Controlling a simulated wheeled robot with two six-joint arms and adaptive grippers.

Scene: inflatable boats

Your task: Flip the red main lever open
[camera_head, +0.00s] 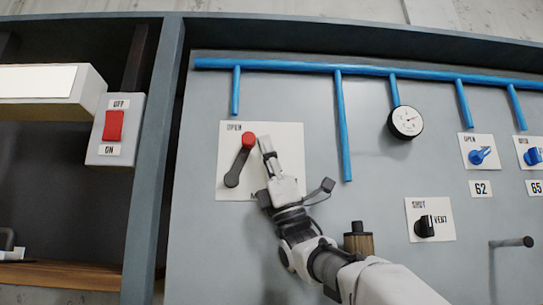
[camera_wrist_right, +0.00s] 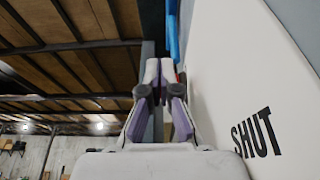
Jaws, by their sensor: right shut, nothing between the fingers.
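The red main lever (camera_head: 241,163) is a dark arm with a red knob (camera_head: 248,140), on a white plate (camera_head: 291,143) on the grey panel. The arm points up and slightly right, its knob just below the word OPEN. My right gripper (camera_head: 265,145) is shut and empty, its fingertips close to the right of the knob. I cannot tell whether they touch it. The wrist view shows the fingers (camera_wrist_right: 165,68) alongside the white plate, near the word SHUT. A small red sliver shows behind them. My arm hides the plate's lower right part. My left gripper is not in view.
Blue pipes (camera_head: 343,130) and a round gauge (camera_head: 406,122) are above and to the right. A black vent knob (camera_head: 425,227) and blue valves (camera_head: 480,156) sit at the right. A red switch (camera_head: 114,125) is on the left, beyond the frame post (camera_head: 153,160).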

